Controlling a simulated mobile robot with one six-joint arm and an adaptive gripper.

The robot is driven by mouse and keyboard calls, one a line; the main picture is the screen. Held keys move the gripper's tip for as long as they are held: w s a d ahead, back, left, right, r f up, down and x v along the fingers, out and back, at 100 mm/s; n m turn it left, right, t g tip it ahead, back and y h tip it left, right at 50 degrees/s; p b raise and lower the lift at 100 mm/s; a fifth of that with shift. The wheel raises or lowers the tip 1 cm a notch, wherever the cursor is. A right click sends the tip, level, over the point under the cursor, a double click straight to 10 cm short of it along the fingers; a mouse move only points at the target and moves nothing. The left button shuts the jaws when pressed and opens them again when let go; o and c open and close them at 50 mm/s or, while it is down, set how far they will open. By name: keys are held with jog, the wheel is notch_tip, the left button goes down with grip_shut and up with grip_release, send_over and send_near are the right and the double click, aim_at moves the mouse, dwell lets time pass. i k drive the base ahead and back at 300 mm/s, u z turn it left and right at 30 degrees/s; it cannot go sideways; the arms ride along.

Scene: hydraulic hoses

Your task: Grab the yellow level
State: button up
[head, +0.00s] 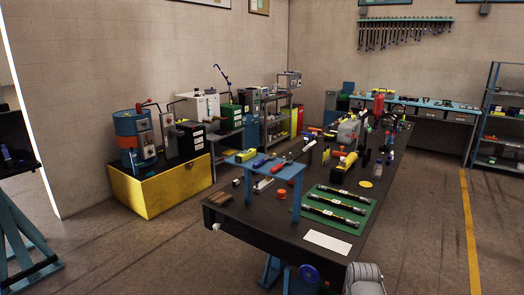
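A small yellow object (246,155), possibly the yellow level, lies at the left end of a raised blue stand (232,163) on the dark workbench. It is too small to make out any vials. A larger yellow tool (347,162) lies farther back on the same bench, and I cannot tell exactly what it is. My gripper is not in view. Rounded grey and blue parts at the bottom edge may be my arm.
The dark workbench (240,222) also holds a green mat (322,222) with several black hoses, a white sheet (327,242) and an orange cap (282,194). A yellow bin (163,190) stands left. Floor on the right is clear.

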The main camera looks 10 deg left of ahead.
aim_at(240, 158)
jog(key=u, duration=0.05)
jog(key=i, duration=0.85)
jog(key=u, duration=0.35)
